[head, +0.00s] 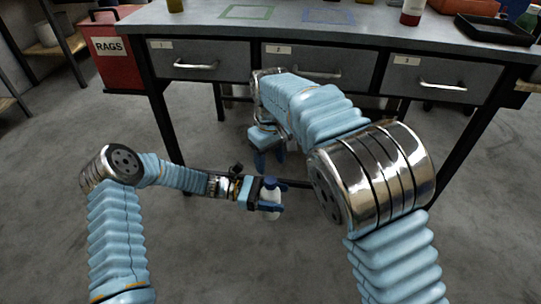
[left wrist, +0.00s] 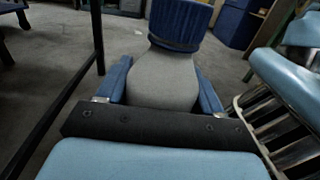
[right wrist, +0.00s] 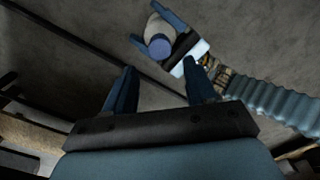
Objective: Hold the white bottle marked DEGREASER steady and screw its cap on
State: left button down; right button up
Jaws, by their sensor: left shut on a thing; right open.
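The white bottle (head: 270,197) is held upright in mid-air in front of the desk, with a blue cap (head: 270,182) on its neck. My left gripper (head: 277,207) is shut around its body; in the left wrist view the bottle (left wrist: 162,82) sits between both blue fingers, below the ribbed cap (left wrist: 180,22). No marking is readable. I cannot tell how tight the cap is. My right gripper (head: 270,160) is open and empty, pointing down behind the bottle in the head view. In the right wrist view the cap (right wrist: 159,47) is ahead of the open fingers, apart from them.
A grey desk (head: 330,30) with several drawers stands behind, with bottles and a dark tray (head: 494,29) on top. A red RAGS bin (head: 112,60) is at its left. My right forearm passes close to the right of the bottle. The floor (head: 215,255) in front is clear.

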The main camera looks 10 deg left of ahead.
aim_at(271, 180)
notch_tip(271, 180, down, 7)
jog(key=shift+f, duration=0.1)
dwell(0.3)
grip_shut()
jog(key=m, duration=0.5)
jog(key=shift+o, duration=0.8)
grip_release()
notch_tip(271, 180, up, 12)
